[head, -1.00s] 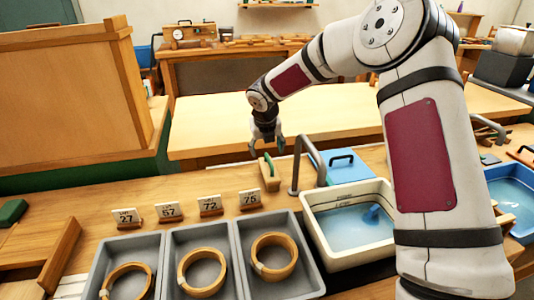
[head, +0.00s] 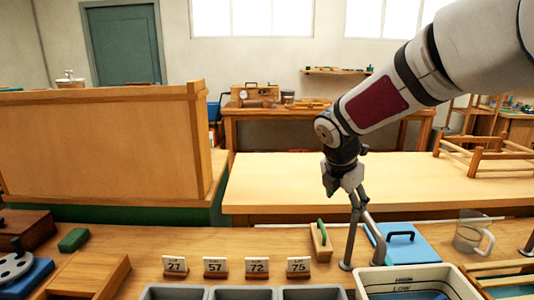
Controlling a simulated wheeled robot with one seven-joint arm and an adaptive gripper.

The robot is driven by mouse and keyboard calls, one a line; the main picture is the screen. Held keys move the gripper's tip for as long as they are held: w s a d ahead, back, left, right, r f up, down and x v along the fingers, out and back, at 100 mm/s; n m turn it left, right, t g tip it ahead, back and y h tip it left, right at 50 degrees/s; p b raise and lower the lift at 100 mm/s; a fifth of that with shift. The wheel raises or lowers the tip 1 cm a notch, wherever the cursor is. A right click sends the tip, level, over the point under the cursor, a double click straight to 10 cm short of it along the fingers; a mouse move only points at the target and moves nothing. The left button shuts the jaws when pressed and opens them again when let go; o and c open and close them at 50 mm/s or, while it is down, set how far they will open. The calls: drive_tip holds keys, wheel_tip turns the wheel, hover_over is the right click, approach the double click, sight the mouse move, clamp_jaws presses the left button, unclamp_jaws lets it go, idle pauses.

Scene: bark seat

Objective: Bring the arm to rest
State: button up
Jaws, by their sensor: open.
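My arm reaches in from the upper right of the head view, its white link with a dark red panel sloping down to the left. At its end my gripper (head: 350,190) points downward and is open, with nothing seen in it. It appears above the counter (head: 220,245), in front of the pale bench behind. In the picture its tip overlaps the top of the grey tap (head: 350,240); I cannot tell how far apart they are.
A green-handled wooden block (head: 321,240), a blue lid (head: 402,244) and a glass jug (head: 473,233) stand near the tap. A white basin (head: 440,277), grey trays (head: 243,293) and number cards (head: 215,265) are in front. The pale bench (head: 300,180) is mostly clear.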

drive_tip(key=s+r+m+y+p, duration=0.1)
drive_tip(key=s+r+m+p, duration=0.2)
drive_tip(key=s+m, duration=0.9)
drive_tip(key=s+r+m+y+p, duration=0.2)
drive_tip(key=s+r+m, duration=0.5)
drive_tip(key=s, duration=1.8)
drive_tip(key=m+p, duration=0.1)
drive_tip(key=m, duration=0.5)
drive_tip(key=shift+s+r, duration=0.2)
drive_tip(key=shift+r, duration=0.05)
